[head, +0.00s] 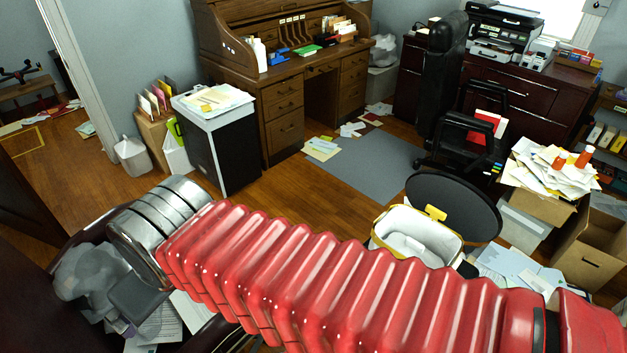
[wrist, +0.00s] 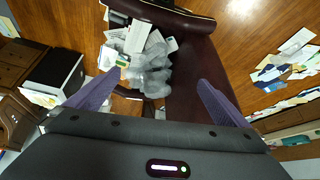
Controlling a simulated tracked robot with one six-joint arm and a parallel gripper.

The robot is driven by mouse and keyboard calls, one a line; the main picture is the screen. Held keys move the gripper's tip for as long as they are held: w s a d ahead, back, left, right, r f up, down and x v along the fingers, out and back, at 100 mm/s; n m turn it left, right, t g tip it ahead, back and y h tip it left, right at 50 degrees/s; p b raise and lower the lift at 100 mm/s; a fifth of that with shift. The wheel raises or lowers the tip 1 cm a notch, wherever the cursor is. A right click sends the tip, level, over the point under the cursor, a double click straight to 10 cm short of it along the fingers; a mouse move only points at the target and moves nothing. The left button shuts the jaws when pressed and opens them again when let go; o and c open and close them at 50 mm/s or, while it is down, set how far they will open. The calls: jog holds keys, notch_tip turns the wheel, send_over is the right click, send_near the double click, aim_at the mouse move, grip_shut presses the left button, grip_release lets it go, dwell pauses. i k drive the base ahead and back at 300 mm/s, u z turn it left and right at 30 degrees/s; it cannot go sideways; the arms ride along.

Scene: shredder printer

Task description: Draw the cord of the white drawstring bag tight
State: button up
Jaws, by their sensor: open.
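A white drawstring bag (head: 408,246) lines a bin in the lower right middle of the head view. Its yellow cord band runs around the rim, and a yellow loop (head: 435,213) stands up at the back. My red arm hides the lower front of the bin. My gripper (wrist: 155,92) is open, with its two purple fingers wide apart and nothing held between them. It points down over clear plastic and papers, far to the left of the bag in the head view. I cannot make out the bag in the wrist view.
A round black lid (head: 455,207) stands open behind the bin. Crumpled clear plastic (wrist: 150,68) and papers lie below my gripper. The grey mat (head: 365,165) is mostly clear.

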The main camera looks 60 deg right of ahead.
aim_at(436, 214)
jog(key=z, duration=0.05)
jog(key=k, duration=0.55)
jog(key=z, duration=3.9)
